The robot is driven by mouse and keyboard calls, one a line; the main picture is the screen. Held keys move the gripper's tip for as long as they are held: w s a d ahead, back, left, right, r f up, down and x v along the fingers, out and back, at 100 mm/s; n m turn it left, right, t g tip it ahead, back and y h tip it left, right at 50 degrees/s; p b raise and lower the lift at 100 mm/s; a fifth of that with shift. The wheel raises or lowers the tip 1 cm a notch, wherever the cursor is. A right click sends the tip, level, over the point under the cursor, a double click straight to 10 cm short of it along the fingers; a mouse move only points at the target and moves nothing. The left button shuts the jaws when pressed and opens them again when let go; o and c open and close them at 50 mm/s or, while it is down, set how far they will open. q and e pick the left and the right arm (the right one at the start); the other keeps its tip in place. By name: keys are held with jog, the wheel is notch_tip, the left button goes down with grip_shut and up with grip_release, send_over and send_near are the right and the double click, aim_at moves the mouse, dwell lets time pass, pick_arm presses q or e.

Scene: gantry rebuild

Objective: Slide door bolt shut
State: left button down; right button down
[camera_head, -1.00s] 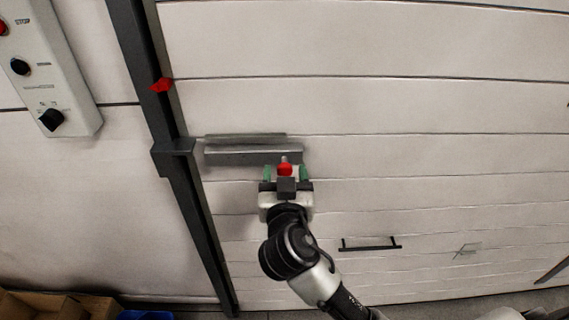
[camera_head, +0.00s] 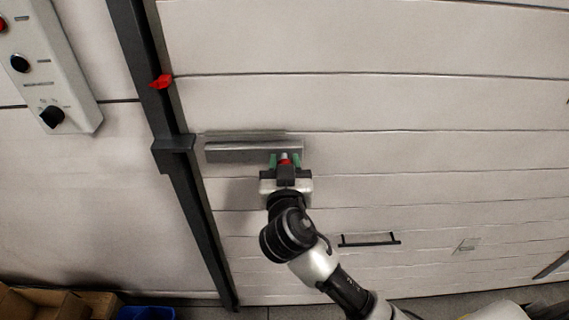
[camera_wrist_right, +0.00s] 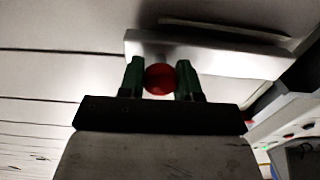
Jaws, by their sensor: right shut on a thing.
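The door bolt has a grey metal housing (camera_head: 235,152) lying level on the pale panelled door, left of the middle in the head view. Its red knob (camera_head: 286,163) is at the housing's right end, partly hidden by my gripper. My right gripper (camera_head: 285,160) has come up from below and is shut on the knob. In the right wrist view the round red knob (camera_wrist_right: 159,79) sits between the two green fingertips, with the housing (camera_wrist_right: 215,56) just beyond. A dark bracket (camera_head: 172,144) is on the door post, left of the housing with a small gap. My left gripper is not in view.
The dark door post (camera_head: 190,200) runs down left of the bolt and carries a small red part (camera_head: 161,82). A control box (camera_head: 50,70) is on the wall at upper left. A black handle (camera_head: 369,240) is lower right. Bins (camera_head: 60,305) stand at bottom left.

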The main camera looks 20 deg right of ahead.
aim_at(256, 155)
jog(key=shift+w+a+f+b, duration=0.15)
jog(key=shift+a+b, duration=0.3)
jog(key=shift+a, duration=0.1)
jog(key=a+b, duration=0.1)
jog(key=a, duration=0.1)
jog(key=w+a+b, duration=0.1)
jog(key=a, duration=0.1)
jog(key=shift+w+a, duration=0.15)
jog(key=shift+a, duration=0.1)
jog(key=c, duration=1.1)
grip_release()
jog(key=o, duration=0.3)
jog(key=shift+a, duration=0.2)
jog(key=shift+d, duration=0.15)
